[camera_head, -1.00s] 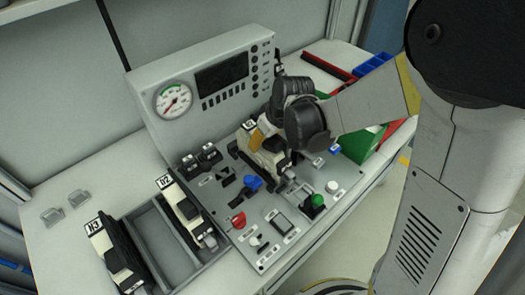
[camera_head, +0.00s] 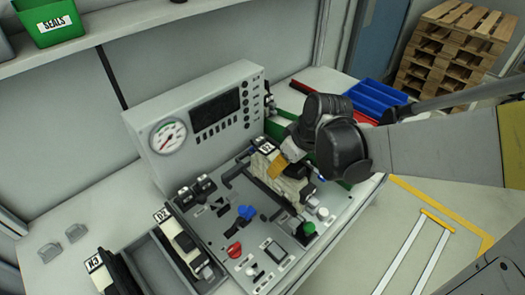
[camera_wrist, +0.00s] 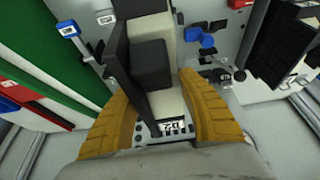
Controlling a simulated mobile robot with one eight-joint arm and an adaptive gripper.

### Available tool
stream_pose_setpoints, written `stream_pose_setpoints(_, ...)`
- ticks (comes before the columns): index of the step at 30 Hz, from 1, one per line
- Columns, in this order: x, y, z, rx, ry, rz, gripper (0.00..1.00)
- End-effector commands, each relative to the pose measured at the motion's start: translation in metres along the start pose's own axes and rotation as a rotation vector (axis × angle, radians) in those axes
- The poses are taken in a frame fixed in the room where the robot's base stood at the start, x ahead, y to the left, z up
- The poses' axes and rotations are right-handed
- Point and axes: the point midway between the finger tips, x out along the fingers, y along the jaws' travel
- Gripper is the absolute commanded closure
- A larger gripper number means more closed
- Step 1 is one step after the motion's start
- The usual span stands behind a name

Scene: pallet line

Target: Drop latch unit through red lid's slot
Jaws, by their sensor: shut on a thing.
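My gripper (camera_head: 284,160) has yellow-orange fingers shut on a cream-and-black latch unit (camera_head: 290,186) over the right part of the control panel. In the wrist view, the latch unit (camera_wrist: 170,75) sits between both fingers (camera_wrist: 165,112), with a white label at its near end. How far it is above the panel is unclear. A red flat part (camera_wrist: 32,106) with a white label shows at the left of the wrist view, beside a green surface. A red edge (camera_head: 300,88) shows behind the panel. My arm hides much there, and I cannot make out a slot.
The grey panel (camera_head: 200,195) carries buttons and switches, with a gauge console (camera_head: 195,120) behind. A blue bin (camera_head: 375,97) stands at the back right. Pallets (camera_head: 455,50) are beyond.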

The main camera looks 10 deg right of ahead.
Motion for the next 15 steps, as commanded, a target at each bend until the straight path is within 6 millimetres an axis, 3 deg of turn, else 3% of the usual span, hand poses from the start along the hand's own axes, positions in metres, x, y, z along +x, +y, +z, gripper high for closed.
stream_pose_setpoints(6, -0.024, 0.003, 0.011, 0.001, -0.001, 0.000, 0.97)
stream_pose_setpoints(15, -0.061, 0.003, -0.002, 0.000, 0.000, 0.000, 0.97)
